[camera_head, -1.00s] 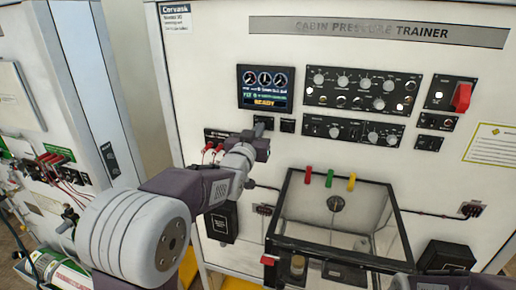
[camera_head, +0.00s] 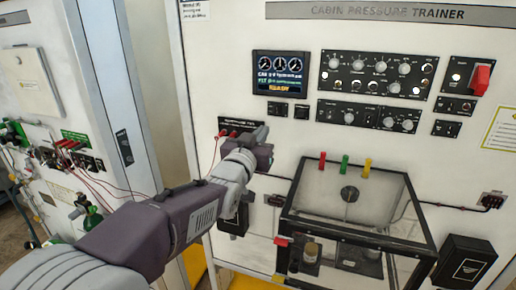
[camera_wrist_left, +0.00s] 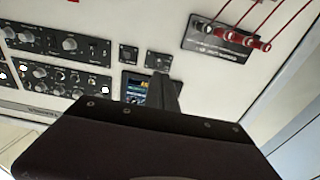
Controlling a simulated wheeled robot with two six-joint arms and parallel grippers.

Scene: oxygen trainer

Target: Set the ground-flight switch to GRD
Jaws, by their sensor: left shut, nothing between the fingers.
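The white trainer panel (camera_head: 400,35) carries two small dark switch plates under the display, a left one (camera_head: 277,107) and a right one (camera_head: 302,111). Their labels are too small to read, so I cannot tell which is the ground-flight switch. The same two plates show in the left wrist view, one (camera_wrist_left: 128,54) beside the other (camera_wrist_left: 158,59). My left gripper (camera_head: 264,136) is shut and empty, below and left of these plates in the head view. In the left wrist view its dark fingers (camera_wrist_left: 163,82) point up toward the second plate; contact cannot be told.
Knob panels (camera_head: 375,75) lie to the right, with a red guarded switch (camera_head: 481,78) beyond. Red plugs with cables (camera_head: 235,132) sit close to my left gripper. A clear-topped box (camera_head: 350,215) stands below.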

